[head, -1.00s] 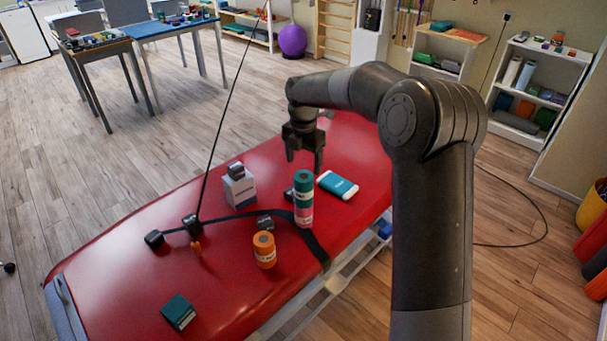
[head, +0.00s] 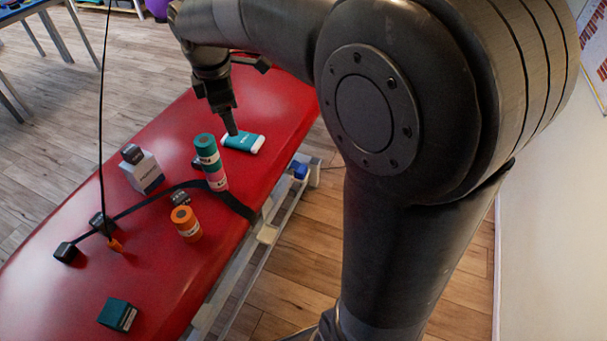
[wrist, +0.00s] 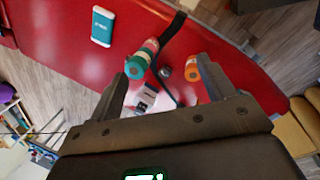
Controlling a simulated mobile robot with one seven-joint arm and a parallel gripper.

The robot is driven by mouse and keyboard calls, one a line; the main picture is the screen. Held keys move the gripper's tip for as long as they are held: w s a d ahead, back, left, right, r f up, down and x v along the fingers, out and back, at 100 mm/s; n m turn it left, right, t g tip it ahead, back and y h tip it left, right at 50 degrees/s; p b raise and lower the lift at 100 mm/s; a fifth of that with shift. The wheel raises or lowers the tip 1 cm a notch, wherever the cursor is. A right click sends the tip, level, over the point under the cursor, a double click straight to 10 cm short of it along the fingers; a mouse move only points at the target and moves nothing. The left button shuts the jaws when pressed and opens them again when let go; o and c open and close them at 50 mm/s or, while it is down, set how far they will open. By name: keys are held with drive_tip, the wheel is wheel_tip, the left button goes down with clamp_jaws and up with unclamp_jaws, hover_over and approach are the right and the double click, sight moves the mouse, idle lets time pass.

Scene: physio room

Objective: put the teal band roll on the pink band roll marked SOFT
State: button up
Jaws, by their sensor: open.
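The teal band roll (head: 206,148) stands on top of the pink band roll (head: 216,178) on the red treatment table. The two form an upright stack, and the wrist view also shows the teal roll (wrist: 137,65) with the pink roll (wrist: 150,46) beneath it. The marking on the pink roll is too small to read. My gripper (head: 232,130) is above the table, behind and to the right of the stack in the head view. In the wrist view its fingers (wrist: 158,72) are spread wide, with nothing held between them.
An orange roll (head: 186,223) stands in front of the stack. A teal-and-white pack (head: 243,142) lies behind it. A white box (head: 142,172) stands to the left, and a dark strap (head: 160,198) crosses the red table (head: 170,270). A teal box (head: 118,315) lies near the front.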

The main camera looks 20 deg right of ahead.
drive_tip(key=s+d+m+t, duration=0.1)
drive_tip(key=s+d+m, duration=0.1)
drive_tip(key=s+m, duration=0.3)
drive_tip(key=s+d+m+t, duration=0.1)
drive_tip(key=s+d+m, duration=0.2)
drive_tip(key=s+m, duration=0.3)
drive_tip(key=s+d+m+t+y, duration=0.1)
drive_tip(key=s+d+m, duration=0.2)
drive_tip(key=s+m, duration=0.3)
drive_tip(key=s, duration=0.5)
drive_tip(key=shift+s+f, duration=0.25)
drive_tip(key=shift+f, duration=0.15)
